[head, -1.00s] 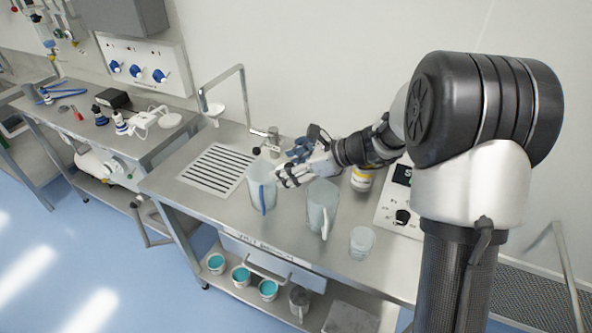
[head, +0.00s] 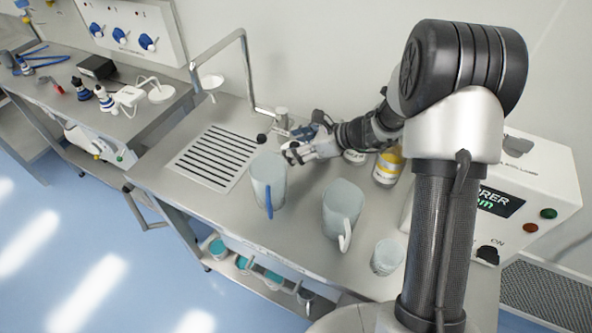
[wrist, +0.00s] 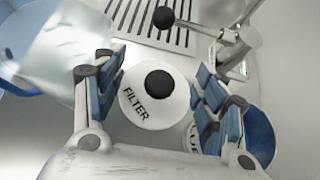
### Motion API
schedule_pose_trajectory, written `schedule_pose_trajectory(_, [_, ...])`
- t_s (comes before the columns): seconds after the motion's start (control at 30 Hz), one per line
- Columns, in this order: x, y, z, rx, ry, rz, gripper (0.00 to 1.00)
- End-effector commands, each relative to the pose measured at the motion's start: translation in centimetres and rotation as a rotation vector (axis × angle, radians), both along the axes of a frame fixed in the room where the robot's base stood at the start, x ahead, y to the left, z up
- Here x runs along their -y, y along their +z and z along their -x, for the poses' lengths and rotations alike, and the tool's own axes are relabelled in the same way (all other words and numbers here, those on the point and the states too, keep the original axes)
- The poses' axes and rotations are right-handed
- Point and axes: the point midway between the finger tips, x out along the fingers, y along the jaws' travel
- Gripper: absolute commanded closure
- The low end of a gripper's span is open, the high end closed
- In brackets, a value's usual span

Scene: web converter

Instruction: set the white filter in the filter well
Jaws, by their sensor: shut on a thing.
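The white filter (wrist: 133,97) is a round white piece with the word FILTER on it and a dark round centre. It shows between the finger pads of my gripper (wrist: 155,88) in the wrist view. My gripper is shut on it. In the head view my gripper (head: 290,155) is over the steel counter, behind and right of the blue-handled pitcher and near the tap. The filter is hidden there by the fingers. I cannot make out the filter well in either view.
The blue-handled pitcher (head: 268,178) and a white-handled pitcher (head: 342,207) stand on the counter (head: 290,240), with a small cup (head: 387,257) to the right. A yellow-labelled jar (head: 388,167) stands behind. The tap (head: 281,118) and slotted drain (head: 215,157) are close by. A control box (head: 545,185) is right.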

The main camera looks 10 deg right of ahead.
Motion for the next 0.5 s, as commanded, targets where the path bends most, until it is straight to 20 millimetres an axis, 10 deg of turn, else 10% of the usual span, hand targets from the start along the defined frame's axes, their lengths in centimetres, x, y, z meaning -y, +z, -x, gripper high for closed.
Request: schedule_pose_trajectory(0.5, [0.0, -6.8, 0.0, 0.000, -0.001, -0.001, 0.58])
